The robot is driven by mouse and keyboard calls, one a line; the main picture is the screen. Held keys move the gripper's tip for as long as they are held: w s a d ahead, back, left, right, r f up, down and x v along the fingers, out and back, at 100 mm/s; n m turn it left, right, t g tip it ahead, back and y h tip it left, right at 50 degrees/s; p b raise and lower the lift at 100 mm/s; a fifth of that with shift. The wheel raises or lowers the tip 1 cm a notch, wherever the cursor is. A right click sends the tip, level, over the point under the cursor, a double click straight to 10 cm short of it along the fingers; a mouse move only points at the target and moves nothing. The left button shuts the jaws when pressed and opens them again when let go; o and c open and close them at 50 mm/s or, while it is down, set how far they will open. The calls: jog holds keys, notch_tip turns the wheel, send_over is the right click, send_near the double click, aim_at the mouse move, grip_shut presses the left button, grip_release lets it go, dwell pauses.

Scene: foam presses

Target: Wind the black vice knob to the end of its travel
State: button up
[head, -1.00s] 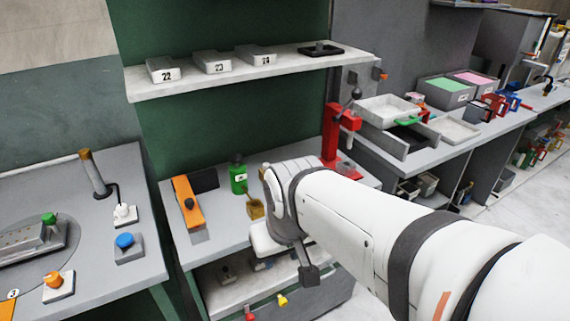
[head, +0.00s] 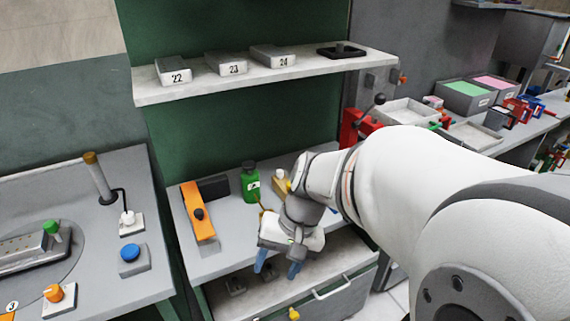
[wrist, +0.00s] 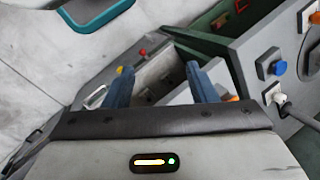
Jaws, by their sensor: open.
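An orange vice (head: 203,226) with a dark block at its back lies on the left part of the grey bench. A black knob (head: 198,213) sits on top of it. My gripper (head: 278,265) is open and empty, its two blue fingers pointing down over the bench's front edge, to the right of the vice and apart from it. In the wrist view my open gripper (wrist: 160,85) has nothing between its fingers. The knob cannot be made out in the wrist view.
A green bottle (head: 250,182) stands between the vice and my arm. A shelf (head: 150,90) with numbered blocks hangs above. A side bench (head: 155,200) at left carries a blue button (head: 130,252). A red press (head: 350,125) is partly hidden behind my arm.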

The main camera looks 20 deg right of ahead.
jog(key=w+d+f+m+t+y+b, duration=0.3)
jog(key=w+d+f+m+t+y, duration=0.55)
jog(key=w+d+m, duration=0.55)
jog(key=s+d+f+m+t+h, duration=0.1)
jog(key=d+f+m+t+h, duration=0.35)
jog(key=d+m, duration=0.35)
jog(key=s+d+f+m+t+h, duration=0.2)
jog(key=d+f+m+t+h, duration=0.3)
jog(key=d, duration=0.5)
jog(key=shift+m+h, duration=0.6)
jog(key=w, duration=0.5)
jog(key=w+r, duration=0.1)
jog(key=w, duration=0.1)
jog(key=shift+w+a+r, duration=0.1)
jog(key=shift+w+a, duration=0.1)
jog(key=shift+w, duration=0.1)
